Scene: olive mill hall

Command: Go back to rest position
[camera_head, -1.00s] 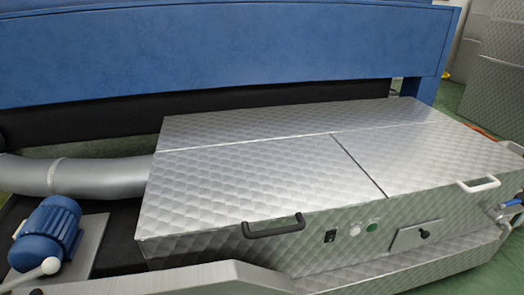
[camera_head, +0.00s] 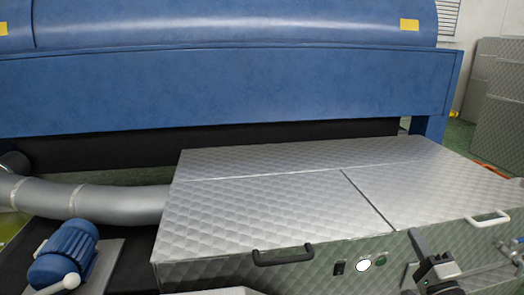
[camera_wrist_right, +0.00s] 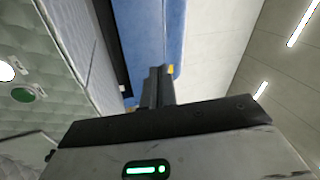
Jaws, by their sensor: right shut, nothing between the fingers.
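My right gripper (camera_head: 418,240) is at the lower right of the head view, in front of the machine's quilted metal front panel. Its dark fingers are together and hold nothing. In the right wrist view the shut fingers (camera_wrist_right: 158,82) point up and away toward the blue machine. A bright white button (camera_head: 362,265) and a green button (camera_head: 381,259) are on the panel to the left of the gripper. In the wrist view, the white button (camera_wrist_right: 6,71) and green button (camera_wrist_right: 22,95) are at the left edge. My left gripper is out of view.
The quilted metal box (camera_head: 270,208) has a black handle (camera_head: 282,257) and a white handle (camera_head: 488,218). A blue motor (camera_head: 64,252) and a grey pipe (camera_head: 120,204) are at left. A large blue housing (camera_head: 230,85) stands behind. Metal panels (camera_head: 495,85) stand at right.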

